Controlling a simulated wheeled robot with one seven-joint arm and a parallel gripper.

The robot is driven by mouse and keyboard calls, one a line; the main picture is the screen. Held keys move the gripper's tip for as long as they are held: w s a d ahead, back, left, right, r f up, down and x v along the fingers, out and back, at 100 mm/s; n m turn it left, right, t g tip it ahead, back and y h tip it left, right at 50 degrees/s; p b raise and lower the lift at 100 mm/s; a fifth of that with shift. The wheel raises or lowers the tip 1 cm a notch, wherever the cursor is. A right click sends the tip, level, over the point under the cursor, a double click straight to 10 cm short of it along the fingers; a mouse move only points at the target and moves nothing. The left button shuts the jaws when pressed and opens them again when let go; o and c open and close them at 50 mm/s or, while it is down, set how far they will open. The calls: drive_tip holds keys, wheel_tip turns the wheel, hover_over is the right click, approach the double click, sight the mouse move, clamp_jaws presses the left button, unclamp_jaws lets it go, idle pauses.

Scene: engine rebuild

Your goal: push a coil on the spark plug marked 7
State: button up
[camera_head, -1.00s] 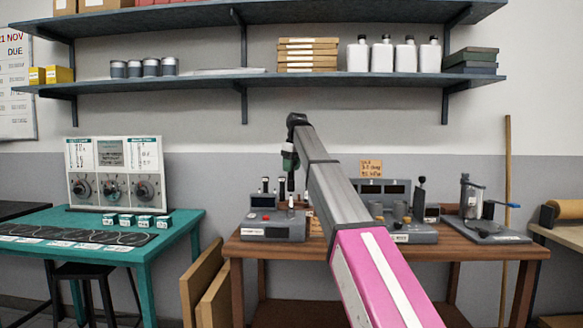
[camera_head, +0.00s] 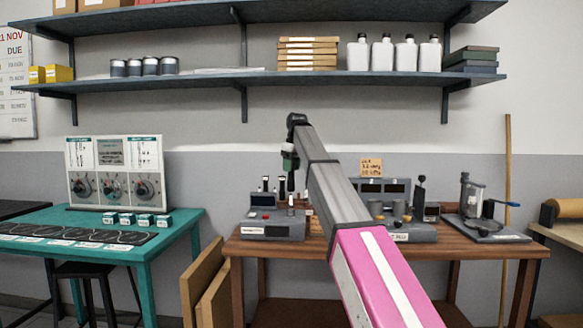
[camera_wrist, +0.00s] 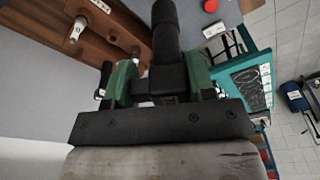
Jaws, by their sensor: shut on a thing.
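My gripper (camera_head: 290,162) is in the air over the left part of the brown workbench. In the wrist view its two green-sided fingers (camera_wrist: 160,84) are shut on a black coil (camera_wrist: 165,35). In the head view the coil (camera_head: 291,182) hangs down as a thin dark shape above a pale upright piece (camera_head: 291,201). A brown block (camera_wrist: 108,24) with a pale-tipped post (camera_wrist: 76,30), perhaps a spark plug, lies left of the coil in the wrist view. I cannot read any number 7, and the coil's lower end is unclear.
A grey box (camera_head: 272,230) with a red button and dark upright pieces stands on the workbench (camera_head: 390,250). More instruments stand to its right, partly behind my arm. A teal table (camera_head: 175,240) with a gauge panel (camera_head: 114,172) is at left. Shelves (camera_head: 200,82) hang above.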

sight(291, 177)
drive_tip(key=shift+f, duration=2.45)
idle(1.4)
drive_tip(key=o, duration=1)
drive_tip(key=shift+o, duration=0.2)
drive_tip(key=shift+r, duration=0.15)
drive_tip(key=shift+r, duration=3.6)
